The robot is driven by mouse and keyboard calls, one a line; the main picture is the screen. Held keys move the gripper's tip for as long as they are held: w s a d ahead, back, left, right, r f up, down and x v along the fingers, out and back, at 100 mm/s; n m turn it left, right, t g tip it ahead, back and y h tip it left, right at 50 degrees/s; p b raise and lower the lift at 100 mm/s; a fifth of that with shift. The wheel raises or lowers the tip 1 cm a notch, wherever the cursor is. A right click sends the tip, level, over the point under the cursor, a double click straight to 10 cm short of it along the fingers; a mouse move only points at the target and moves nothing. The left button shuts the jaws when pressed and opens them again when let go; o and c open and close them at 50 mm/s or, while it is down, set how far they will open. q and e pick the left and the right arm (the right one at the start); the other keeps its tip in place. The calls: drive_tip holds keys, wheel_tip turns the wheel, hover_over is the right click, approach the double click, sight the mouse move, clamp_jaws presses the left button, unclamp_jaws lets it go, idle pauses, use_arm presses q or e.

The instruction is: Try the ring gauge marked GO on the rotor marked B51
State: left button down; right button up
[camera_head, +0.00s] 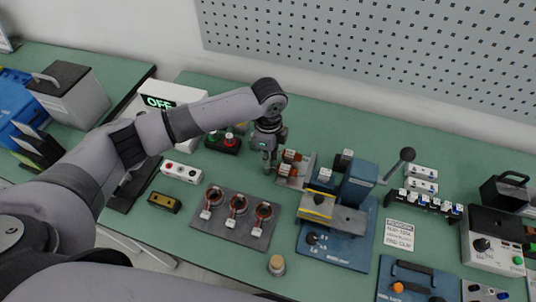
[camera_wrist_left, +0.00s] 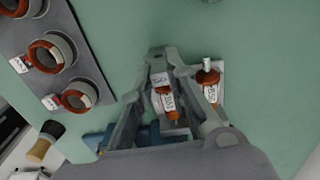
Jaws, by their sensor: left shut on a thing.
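My left gripper (camera_head: 269,162) is low over the table at the left side of the rotor stand, and its fingers also show in the left wrist view (camera_wrist_left: 165,52). They are shut on a small piece with a white tag, which seems to be the ring gauge (camera_wrist_left: 160,77); its lettering looks like GO but is blurred. Just beyond lies a copper-ended rotor (camera_wrist_left: 168,101) whose label looks like B51. The gauge is at that rotor's end; whether it is around the shaft cannot be seen. A second rotor (camera_wrist_left: 207,77) is beside it. My right gripper is out of view.
A grey board (camera_head: 225,232) with three tagged copper-wound rings lies in front. A blue lever press (camera_head: 335,245) stands right of the stand. A red and green button box (camera_head: 222,144) is close on the left. A card (camera_head: 400,235) lies right.

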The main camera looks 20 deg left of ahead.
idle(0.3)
use_arm(q)
drive_tip(key=shift+d, duration=0.15)
drive_tip(key=shift+d+p, duration=0.5)
drive_tip(key=shift+p, duration=0.35)
idle(1.1)
idle(1.0)
drive_tip(key=shift+a, duration=0.2)
drive_tip(key=shift+a+p, duration=0.1)
drive_tip(key=shift+p, duration=0.25)
drive_tip(key=shift+a, duration=0.2)
drive_tip(key=shift+a+p, duration=0.35)
drive_tip(key=shift+p, duration=0.2)
